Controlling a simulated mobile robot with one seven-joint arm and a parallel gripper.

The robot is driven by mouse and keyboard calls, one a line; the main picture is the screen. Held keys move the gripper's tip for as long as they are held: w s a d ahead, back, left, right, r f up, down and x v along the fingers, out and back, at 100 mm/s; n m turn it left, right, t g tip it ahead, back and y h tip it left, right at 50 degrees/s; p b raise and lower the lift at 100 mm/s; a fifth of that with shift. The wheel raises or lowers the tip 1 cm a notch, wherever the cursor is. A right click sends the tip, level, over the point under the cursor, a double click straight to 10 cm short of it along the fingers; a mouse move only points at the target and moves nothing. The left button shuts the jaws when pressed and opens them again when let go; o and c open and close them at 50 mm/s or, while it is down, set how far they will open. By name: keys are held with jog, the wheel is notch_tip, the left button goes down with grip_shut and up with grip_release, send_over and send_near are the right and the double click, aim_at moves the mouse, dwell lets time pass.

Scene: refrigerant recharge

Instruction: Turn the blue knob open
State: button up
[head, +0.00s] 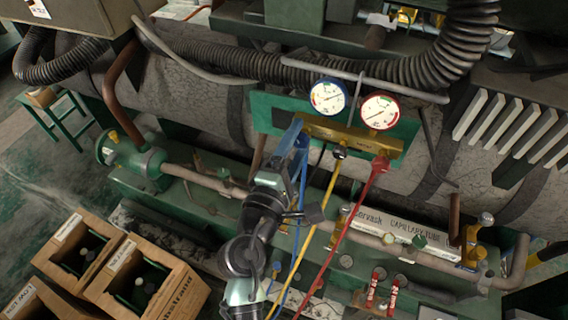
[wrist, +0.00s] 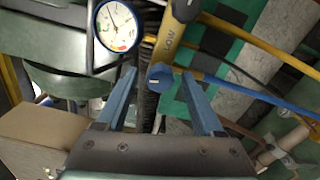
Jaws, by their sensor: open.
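The blue knob (wrist: 160,78) shows in the wrist view as a round blue cap with a small white mark, at the end of the brass manifold (wrist: 173,40) beside the word LOW. My gripper (wrist: 159,75) is open, with one blue finger on each side of the knob. I see gaps between fingers and knob, but depth and contact are hard to tell. In the head view my gripper (head: 296,136) is at the left end of the manifold (head: 350,136), where its blue fingers hide the knob or blend with it.
A blue-rimmed gauge (head: 328,97) and a red gauge (head: 380,111) stand above the manifold. Blue, yellow (head: 318,215) and red (head: 345,225) hoses hang below it, close to my arm. Wooden crates (head: 150,280) with bottles stand at lower left.

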jog(key=b+v, duration=0.2)
jog(key=v, duration=1)
